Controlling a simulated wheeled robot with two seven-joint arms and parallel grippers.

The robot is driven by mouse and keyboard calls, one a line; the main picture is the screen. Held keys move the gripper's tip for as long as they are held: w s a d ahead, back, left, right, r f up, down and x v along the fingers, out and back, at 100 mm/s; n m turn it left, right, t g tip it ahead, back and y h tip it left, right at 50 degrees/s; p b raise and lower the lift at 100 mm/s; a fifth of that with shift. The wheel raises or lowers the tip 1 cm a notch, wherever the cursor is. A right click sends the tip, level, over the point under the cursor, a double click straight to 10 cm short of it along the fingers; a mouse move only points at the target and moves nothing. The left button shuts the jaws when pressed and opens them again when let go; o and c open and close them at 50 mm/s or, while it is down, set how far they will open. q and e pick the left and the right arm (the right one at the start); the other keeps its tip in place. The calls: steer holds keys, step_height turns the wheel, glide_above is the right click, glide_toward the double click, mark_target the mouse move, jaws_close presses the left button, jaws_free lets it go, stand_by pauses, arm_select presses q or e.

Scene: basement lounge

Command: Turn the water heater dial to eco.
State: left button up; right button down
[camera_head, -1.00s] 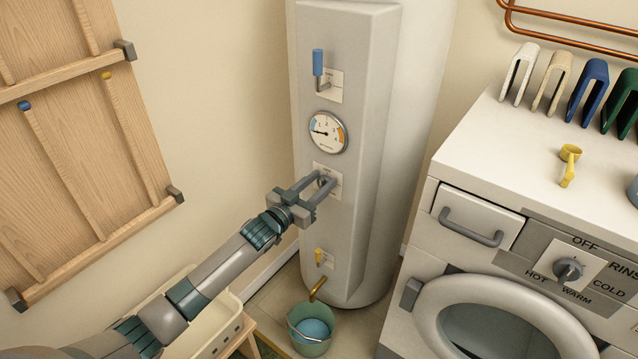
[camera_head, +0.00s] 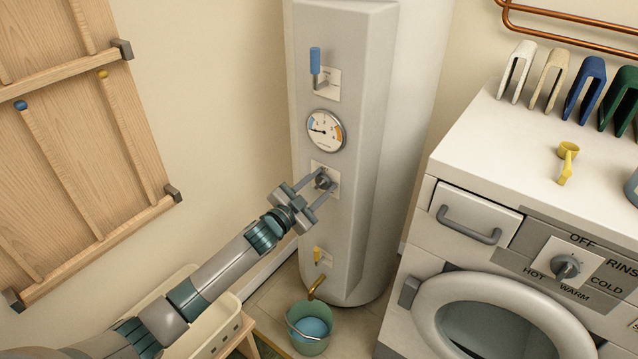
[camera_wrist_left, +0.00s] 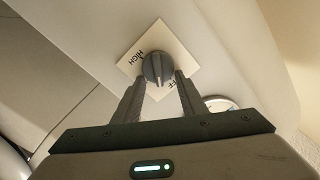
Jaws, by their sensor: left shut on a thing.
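The water heater (camera_head: 345,230) is a tall pale grey column in the middle of the head view. Its dark grey dial (camera_wrist_left: 158,70) sits on a square white plate (camera_wrist_left: 138,50) on the front, below the gauge. The dial's ridge runs nearly upright there, between the two labels. My left gripper (camera_head: 322,183) is at the dial, fingers on either side, shut on it. The fingers (camera_wrist_left: 158,84) partly cover the plate. My right gripper is not in view.
A blue-handled lever (camera_head: 315,61) and a round gauge (camera_head: 326,131) are above the dial. A yellow tap (camera_head: 316,255) is below, over a green bucket (camera_head: 309,330). A washing machine (camera_head: 480,185) stands right, a wooden rack (camera_head: 75,150) left.

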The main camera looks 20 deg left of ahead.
arm_select(q)
steer(key=m, duration=0.2)
steer(key=shift+d+f+m, duration=0.15)
steer(key=shift+f+m, duration=0.1)
steer(key=shift+m, duration=0.15)
steer(key=shift+s+d+f+m, duration=0.1)
steer(key=shift+m, duration=0.8)
steer(key=shift+d+f+m+b, duration=0.15)
steer(key=shift+m+b, duration=0.2)
steer(key=shift+m, duration=0.55)
steer(key=shift+f+m, duration=0.2)
steer(key=shift+m, duration=1.1)
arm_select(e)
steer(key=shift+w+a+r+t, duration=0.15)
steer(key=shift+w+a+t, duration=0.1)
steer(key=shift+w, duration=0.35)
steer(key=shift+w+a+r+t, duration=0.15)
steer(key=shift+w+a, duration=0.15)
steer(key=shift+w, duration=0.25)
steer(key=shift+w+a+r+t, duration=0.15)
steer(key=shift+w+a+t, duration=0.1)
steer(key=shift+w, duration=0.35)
arm_select(q)
steer(key=o, duration=1)
steer(key=shift+o, duration=0.2)
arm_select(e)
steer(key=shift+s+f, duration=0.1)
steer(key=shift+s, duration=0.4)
